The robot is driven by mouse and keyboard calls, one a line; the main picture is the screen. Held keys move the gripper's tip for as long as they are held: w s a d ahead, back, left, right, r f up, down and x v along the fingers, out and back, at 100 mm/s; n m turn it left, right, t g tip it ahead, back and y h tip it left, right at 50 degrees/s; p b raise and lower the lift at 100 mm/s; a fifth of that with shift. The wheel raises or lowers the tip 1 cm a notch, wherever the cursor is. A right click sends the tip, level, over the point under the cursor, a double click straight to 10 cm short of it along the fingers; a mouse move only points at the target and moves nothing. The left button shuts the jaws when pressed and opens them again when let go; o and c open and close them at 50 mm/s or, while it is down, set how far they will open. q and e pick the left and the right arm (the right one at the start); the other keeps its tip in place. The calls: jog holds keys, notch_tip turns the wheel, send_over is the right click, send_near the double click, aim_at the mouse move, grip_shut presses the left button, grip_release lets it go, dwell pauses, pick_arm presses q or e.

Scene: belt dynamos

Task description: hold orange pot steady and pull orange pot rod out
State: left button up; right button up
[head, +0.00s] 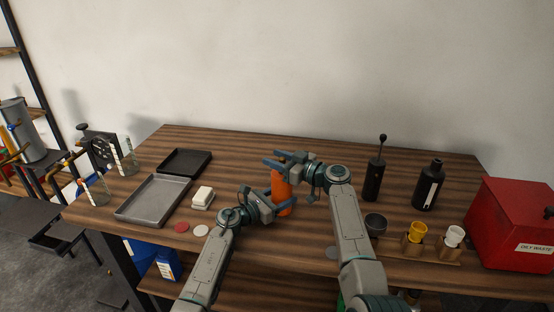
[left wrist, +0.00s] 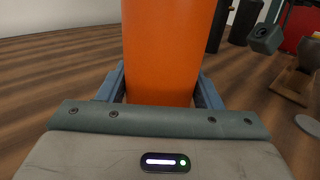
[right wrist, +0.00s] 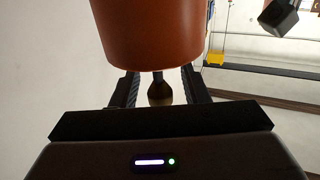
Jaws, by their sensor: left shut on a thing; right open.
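The orange pot (head: 282,192) stands upright near the middle of the wooden table. My left gripper (head: 279,204) is shut around its body from the left. In the left wrist view the orange wall (left wrist: 165,50) fills the space between the fingers. My right gripper (head: 274,160) is open at the pot's top. In the right wrist view, which looks upside down, the pot (right wrist: 152,35) hangs at the top. Its thin rod (right wrist: 157,77) and dark rounded knob (right wrist: 160,94) lie between the open fingers (right wrist: 160,92). In the head view my right gripper hides the rod.
A black pot with a rod (head: 374,180), a black bottle (head: 427,187) and a red waste box (head: 512,222) stand to the right. A cup holder (head: 437,247) is at the front right. A grey tray (head: 153,213) and white blocks (head: 202,197) lie left.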

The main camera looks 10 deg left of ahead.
jog(key=shift+c, duration=0.2)
grip_shut()
pick_arm(q)
jog(key=shift+f, duration=0.1)
pick_arm(e)
notch_tip(320, 180, up, 8)
jog(key=shift+f, duration=0.2)
jog(key=shift+w, duration=0.1)
grip_release()
jog(key=shift+d, duration=0.1)
jog(key=shift+o, duration=0.2)
